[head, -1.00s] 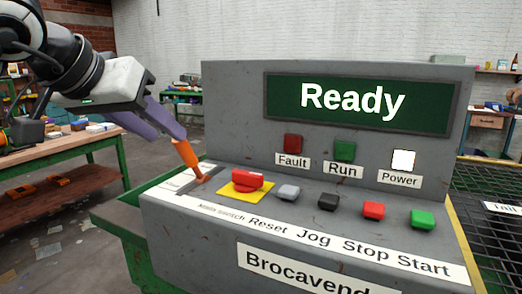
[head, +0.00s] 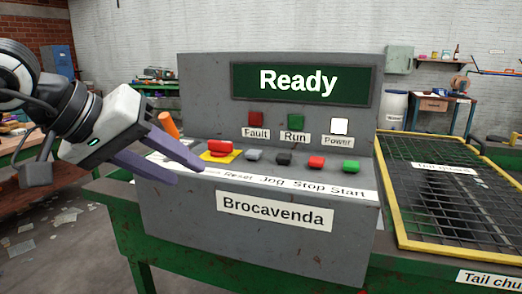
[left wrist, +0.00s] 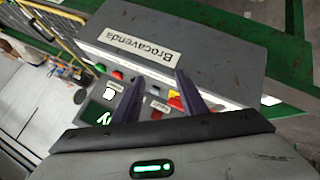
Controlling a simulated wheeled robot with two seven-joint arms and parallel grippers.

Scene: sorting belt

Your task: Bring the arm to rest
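My left gripper (head: 190,175) is in front of the left part of the grey control console (head: 160,215), its purple fingers apart with nothing between them. The left wrist view also shows the two fingers (left wrist: 160,78) spread, with the console (left wrist: 215,50) beyond them. The orange switch handle (head: 168,125) stands behind the fingers at the console's left end; its lower part is hidden. The handle appears free of the gripper. The right gripper is not in view.
The display (head: 300,84) reads Ready and the Power lamp (head: 340,126) is lit white. A yellow-framed mesh (head: 440,185) lies to the right, and a workbench (head: 20,145) stands at the left.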

